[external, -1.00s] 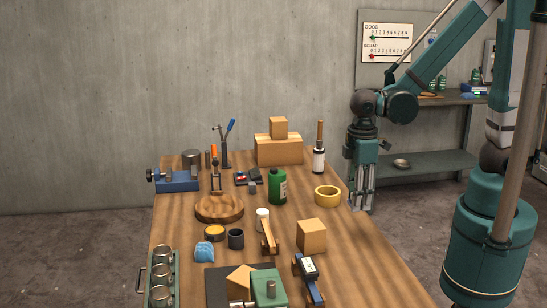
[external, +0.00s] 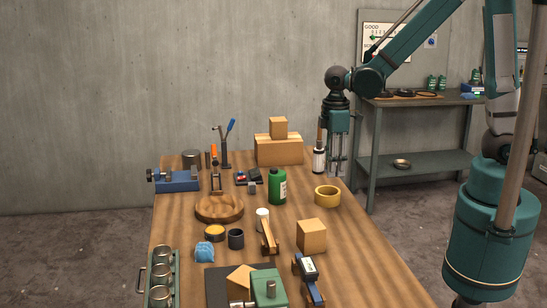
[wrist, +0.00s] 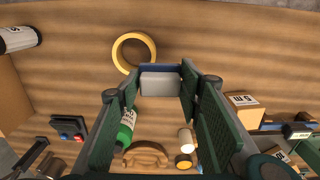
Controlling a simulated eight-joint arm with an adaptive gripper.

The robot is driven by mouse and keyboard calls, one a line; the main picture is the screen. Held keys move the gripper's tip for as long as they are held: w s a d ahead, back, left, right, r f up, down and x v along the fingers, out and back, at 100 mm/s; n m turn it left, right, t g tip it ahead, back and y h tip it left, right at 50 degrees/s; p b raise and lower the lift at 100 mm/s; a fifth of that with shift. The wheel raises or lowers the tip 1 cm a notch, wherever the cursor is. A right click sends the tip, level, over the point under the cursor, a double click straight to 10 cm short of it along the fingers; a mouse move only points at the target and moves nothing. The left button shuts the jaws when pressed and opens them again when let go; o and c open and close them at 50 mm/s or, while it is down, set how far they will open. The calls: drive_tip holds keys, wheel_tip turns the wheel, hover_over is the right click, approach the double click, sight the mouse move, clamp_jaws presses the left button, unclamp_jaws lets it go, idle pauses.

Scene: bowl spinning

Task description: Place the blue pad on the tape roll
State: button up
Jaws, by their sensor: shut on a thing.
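The tape roll (external: 327,203) is a yellow ring lying flat near the right edge of the wooden table. In the wrist view the tape roll (wrist: 117,57) lies ahead and slightly left of my fingertips. My gripper (external: 338,172) hangs pointing down, above and a little beyond the roll in the external view. In the wrist view my gripper (wrist: 160,85) is shut on a flat grey-white block with a blue far edge, which looks like the blue pad (wrist: 160,69). The external view does not show the pad clearly between the fingers.
A green bottle (external: 277,187) stands left of the roll, and a white bottle (external: 319,160) with a wooden handle stands behind it. A crumpled light-blue item (external: 204,252) lies front left.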

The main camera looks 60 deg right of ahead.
hover_over(328, 191)
drive_tip(key=shift+w+d+r+p, duration=0.1)
drive_tip(key=shift+d+r+p, duration=0.05)
drive_tip(key=shift+r+p, duration=0.3)
drive_tip(key=shift+f, duration=0.1)
drive_tip(key=shift+f, duration=2.85)
drive_tip(key=shift+f, duration=2.05)
drive_tip(key=shift+f+b, duration=0.15)
drive_tip(key=shift+b, duration=0.15)
drive_tip(key=o, duration=0.8)
